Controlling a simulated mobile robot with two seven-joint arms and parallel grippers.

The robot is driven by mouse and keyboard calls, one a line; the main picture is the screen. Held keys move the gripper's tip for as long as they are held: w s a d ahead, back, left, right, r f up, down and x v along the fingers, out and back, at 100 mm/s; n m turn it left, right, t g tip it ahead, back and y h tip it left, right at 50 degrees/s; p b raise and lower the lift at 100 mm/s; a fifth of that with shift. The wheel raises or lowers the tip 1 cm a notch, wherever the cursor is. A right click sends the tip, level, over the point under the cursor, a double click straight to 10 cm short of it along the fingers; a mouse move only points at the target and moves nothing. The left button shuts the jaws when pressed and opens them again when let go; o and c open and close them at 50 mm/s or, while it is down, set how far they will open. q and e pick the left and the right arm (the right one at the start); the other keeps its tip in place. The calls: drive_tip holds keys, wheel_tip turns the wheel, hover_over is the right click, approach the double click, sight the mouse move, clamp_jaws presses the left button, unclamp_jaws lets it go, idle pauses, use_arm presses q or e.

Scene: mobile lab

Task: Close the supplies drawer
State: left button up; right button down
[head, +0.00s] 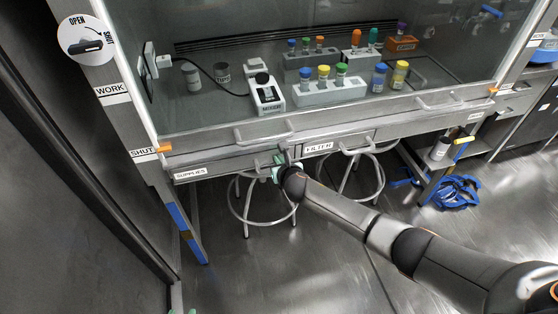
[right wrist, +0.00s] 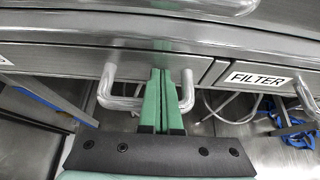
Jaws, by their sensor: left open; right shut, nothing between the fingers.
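The supplies drawer (head: 228,166) is a wide metal front under the fume hood, with a SUPPLIES label at its left end. It also fills the left of the right wrist view (right wrist: 50,60). It looks nearly flush with its neighbour; I cannot tell if a small gap is left. My right gripper (head: 279,166) is at the drawer's right part. In the right wrist view its green fingers (right wrist: 157,85) are shut and empty, between the two legs of the U-shaped handle (right wrist: 106,82), close to the drawer front. My left gripper (head: 182,312) shows only its fingertips, apart, at the bottom edge.
The FILTER drawer (head: 340,142) is directly to the right. Stools (head: 262,212) stand underneath. Tube racks (head: 330,93) and a small device (head: 267,94) sit inside the hood. Floor in front is clear.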

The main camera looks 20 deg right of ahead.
drive_tip(key=shift+w+r, duration=0.25)
drive_tip(key=shift+r, duration=0.2)
drive_tip(key=s+f+p+v, duration=0.1)
drive_tip(key=p+v, duration=0.3)
drive_tip(key=v, duration=0.9)
drive_tip(key=s+a+f+m+g+y, duration=0.1)
drive_tip(key=s+a+f+m+y, duration=0.15)
drive_tip(key=s+m, duration=0.45)
drive_tip(key=s+a+f+m+g+y, duration=0.15)
drive_tip(key=s+f+m, duration=0.3)
drive_tip(key=m, duration=0.45)
drive_tip(key=s+d+f+m, duration=0.1)
drive_tip(key=s+d+m, duration=0.1)
drive_tip(key=s+m, duration=0.3)
drive_tip(key=s+d+f+m+h, duration=0.1)
drive_tip(key=s+m, duration=0.5)
drive_tip(key=m, duration=0.6)
drive_tip(key=shift+s+d+f+m+h, duration=0.2)
drive_tip(key=shift+d+m+h, duration=0.15)
drive_tip(key=shift+d, duration=0.5)
